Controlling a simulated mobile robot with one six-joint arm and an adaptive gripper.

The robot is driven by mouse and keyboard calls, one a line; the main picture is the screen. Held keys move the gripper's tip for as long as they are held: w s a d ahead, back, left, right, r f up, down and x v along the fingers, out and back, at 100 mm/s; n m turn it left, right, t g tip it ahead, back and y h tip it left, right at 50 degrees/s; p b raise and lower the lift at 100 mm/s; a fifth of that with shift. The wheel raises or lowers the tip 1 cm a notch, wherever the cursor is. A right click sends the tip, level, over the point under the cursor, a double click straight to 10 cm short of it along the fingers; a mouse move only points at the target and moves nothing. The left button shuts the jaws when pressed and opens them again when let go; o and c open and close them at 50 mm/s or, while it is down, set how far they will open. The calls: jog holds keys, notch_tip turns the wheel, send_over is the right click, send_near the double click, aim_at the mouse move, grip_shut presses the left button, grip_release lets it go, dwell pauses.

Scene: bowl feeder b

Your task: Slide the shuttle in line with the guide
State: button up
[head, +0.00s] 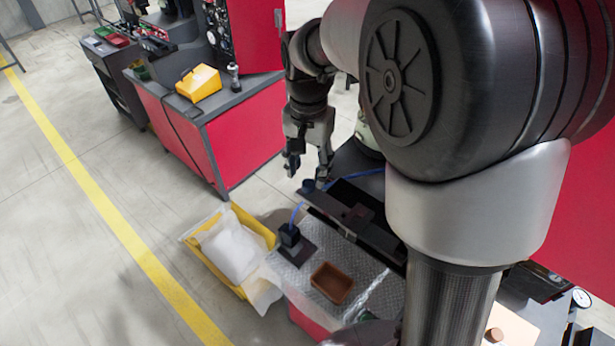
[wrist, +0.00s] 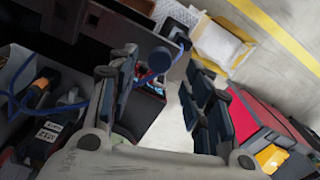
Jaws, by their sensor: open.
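My gripper (head: 308,168) is open and points down near the far end of a dark channel. In the wrist view, the fingers (wrist: 160,72) stand wide apart with nothing held between them. A small dark blue round knob (head: 308,185) lies just below the fingertips; in the wrist view the knob (wrist: 161,60) shows near the left finger's tip. A long dark channel (head: 328,206) runs from there toward the lower right, with a dark block (head: 357,213) in it. I cannot tell for sure which of these parts are the shuttle and the guide. My arm hides the channel's right side.
A black block with a blue tube (head: 290,236) and a brown tray (head: 331,283) stand on the metal plate top (head: 305,262). A yellow crate (head: 262,232) with a white bag is left of it. Blue cable (wrist: 62,106) runs near the left finger. Red cabinets stand behind.

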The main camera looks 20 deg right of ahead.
aim_at(308, 183)
jog(key=shift+f, duration=1.9)
jog(key=shift+c, duration=0.5)
grip_shut()
